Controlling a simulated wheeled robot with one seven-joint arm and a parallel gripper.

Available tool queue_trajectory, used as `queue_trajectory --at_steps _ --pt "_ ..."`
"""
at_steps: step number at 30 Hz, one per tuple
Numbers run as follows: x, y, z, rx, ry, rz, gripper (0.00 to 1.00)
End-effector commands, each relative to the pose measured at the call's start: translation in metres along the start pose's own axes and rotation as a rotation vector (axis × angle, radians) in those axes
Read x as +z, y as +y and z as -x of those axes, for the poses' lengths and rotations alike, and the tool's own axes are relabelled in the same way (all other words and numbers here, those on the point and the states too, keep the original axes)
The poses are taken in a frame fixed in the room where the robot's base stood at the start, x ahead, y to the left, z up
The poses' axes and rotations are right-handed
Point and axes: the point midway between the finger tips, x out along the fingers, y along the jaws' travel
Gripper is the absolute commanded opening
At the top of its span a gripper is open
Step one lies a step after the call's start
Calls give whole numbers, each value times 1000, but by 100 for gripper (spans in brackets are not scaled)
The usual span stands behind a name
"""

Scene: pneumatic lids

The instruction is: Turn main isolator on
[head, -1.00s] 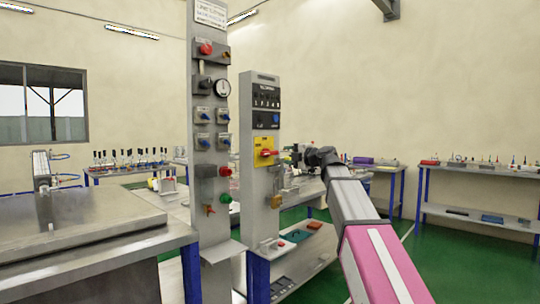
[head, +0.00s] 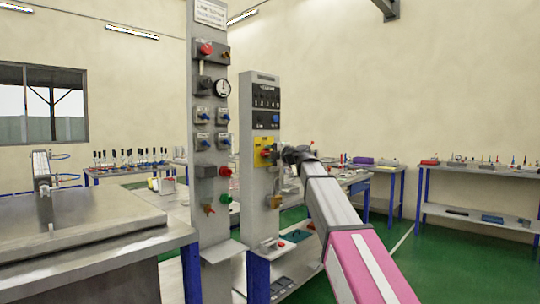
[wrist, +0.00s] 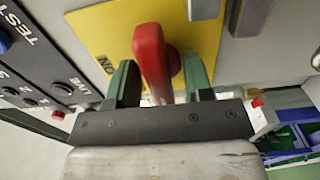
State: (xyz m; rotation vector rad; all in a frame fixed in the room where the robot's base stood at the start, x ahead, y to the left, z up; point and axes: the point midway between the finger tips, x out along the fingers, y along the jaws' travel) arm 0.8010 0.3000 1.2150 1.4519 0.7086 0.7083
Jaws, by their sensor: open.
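The main isolator is a red handle (wrist: 151,60) on a yellow plate (wrist: 102,32) on the grey control panel. In the wrist view the handle stands between the two green fingers of my gripper (wrist: 160,85), which is open, with a gap visible on each side of it. Black lettering shows on the plate beside the left finger. In the head view the yellow plate (head: 260,144) is on the right-hand grey post (head: 258,204), and my gripper (head: 279,154) is right in front of it, partly covering the handle.
A black button strip marked TEST (wrist: 40,65) lies left of the plate. Grey blocks (wrist: 248,14) protrude above right. In the head view a taller post (head: 207,262) with knobs and a gauge stands to the left, and a steel bench (head: 100,243) nearer.

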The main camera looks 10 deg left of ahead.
Motion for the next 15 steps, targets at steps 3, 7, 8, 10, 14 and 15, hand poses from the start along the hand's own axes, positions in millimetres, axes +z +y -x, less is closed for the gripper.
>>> queue_trajectory --at_steps 3,7,8,10,14,15 --pt "0 0 0 0 0 0 34" --pt "0 0 0 0 0 0 19" --pt "0 0 0 0 0 0 19" --pt "0 0 0 0 1 -2 19" --pt "0 0 0 0 1 -18 19" --pt "0 0 0 0 1 -29 19"
